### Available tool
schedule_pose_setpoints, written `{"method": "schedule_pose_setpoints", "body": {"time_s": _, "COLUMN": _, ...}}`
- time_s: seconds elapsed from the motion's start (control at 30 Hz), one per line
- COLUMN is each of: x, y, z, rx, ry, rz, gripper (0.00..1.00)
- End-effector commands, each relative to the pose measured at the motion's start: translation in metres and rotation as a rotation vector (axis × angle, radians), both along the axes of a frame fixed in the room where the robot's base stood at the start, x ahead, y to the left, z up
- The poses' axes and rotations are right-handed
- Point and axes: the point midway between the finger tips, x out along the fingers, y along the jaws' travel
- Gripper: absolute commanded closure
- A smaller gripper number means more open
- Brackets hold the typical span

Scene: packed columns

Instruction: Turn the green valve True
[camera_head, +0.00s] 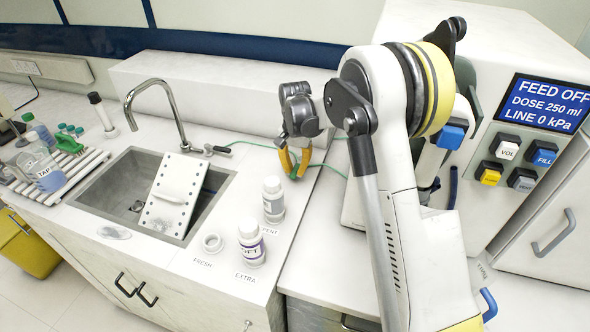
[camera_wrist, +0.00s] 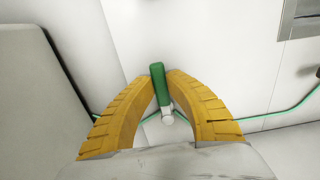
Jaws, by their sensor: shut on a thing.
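The green valve (camera_wrist: 158,88) shows in the wrist view as a short green handle with a white round end, joined to a thin green line. My gripper (camera_wrist: 162,80) has its two yellow ridged fingers closed from both sides, with their tips on the green handle. In the head view my gripper (camera_head: 295,176) is low over the counter, right of the sink and beside the green line. The valve itself is not clearly visible there, behind the fingers.
A sink (camera_head: 127,190) with a faucet (camera_head: 160,105) lies to the left. White bottles (camera_head: 273,200) stand on the counter in front of my gripper. A white machine with a blue display (camera_head: 545,105) and several buttons is on the right. A pale wall surface is close by in the wrist view.

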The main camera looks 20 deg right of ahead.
Motion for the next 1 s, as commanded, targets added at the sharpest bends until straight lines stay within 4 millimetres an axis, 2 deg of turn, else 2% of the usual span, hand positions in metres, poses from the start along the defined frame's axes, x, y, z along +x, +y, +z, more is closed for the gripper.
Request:
{"method": "schedule_pose_setpoints", "body": {"time_s": 0.37, "x": 0.004, "y": 0.006, "z": -0.001, "rx": 0.000, "ry": 0.001, "rz": -0.098, "gripper": 1.00}}
{"method": "schedule_pose_setpoints", "body": {"time_s": 1.0, "x": 0.035, "y": 0.027, "z": -0.001, "rx": 0.000, "ry": 0.001, "rz": -0.667, "gripper": 1.00}}
